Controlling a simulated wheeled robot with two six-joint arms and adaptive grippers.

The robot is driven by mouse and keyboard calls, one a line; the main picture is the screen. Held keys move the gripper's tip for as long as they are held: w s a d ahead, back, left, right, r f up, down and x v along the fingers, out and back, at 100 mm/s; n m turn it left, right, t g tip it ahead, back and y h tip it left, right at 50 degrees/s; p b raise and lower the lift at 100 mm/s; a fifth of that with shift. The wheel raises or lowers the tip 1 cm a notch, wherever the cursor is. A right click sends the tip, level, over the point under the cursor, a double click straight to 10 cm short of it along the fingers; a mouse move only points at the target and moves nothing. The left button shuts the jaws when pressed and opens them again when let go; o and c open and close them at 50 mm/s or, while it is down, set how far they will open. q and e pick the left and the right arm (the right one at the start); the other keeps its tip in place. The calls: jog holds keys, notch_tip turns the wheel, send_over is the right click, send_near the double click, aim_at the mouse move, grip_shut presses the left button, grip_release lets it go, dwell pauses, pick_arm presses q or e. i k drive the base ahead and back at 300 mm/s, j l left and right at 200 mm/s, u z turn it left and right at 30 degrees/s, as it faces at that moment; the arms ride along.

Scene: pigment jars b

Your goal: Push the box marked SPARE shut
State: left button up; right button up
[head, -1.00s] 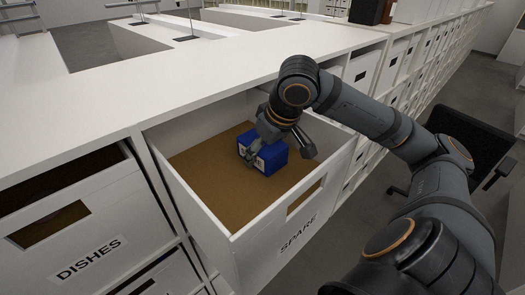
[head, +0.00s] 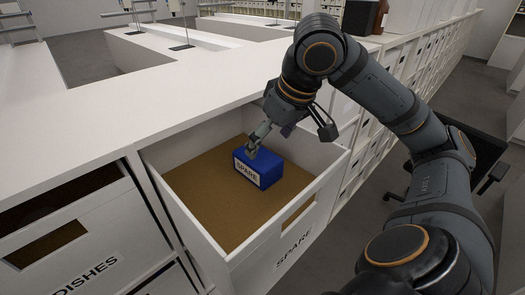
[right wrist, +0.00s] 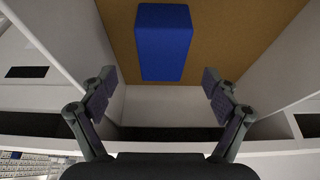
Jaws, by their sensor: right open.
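The white box marked SPARE (head: 277,238) is pulled out from the white shelving in the head view, its inside open to view. On its brown floor (head: 207,190) lies a blue block (head: 276,178) with a white label reading SPARE. My right gripper (head: 254,146) is over the box, by the block's upper back edge. In the right wrist view the block (right wrist: 162,42) lies beyond the fingertips, and the two fingers are spread with nothing between them. My left gripper is not in view.
A box marked DISHES (head: 65,238) is to the left of the SPARE box, in the same shelving. The white top (head: 110,100) of the shelving runs behind it. A dark chair (head: 478,160) stands in the aisle on the right, behind my right arm.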

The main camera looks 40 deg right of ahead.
aim_at(244, 237)
jog(key=k+l, duration=0.2)
jog(key=l, duration=0.2)
jog(key=k+l, duration=0.25)
jog(key=l, duration=0.15)
jog(key=k+l, duration=0.2)
jog(key=l, duration=0.15)
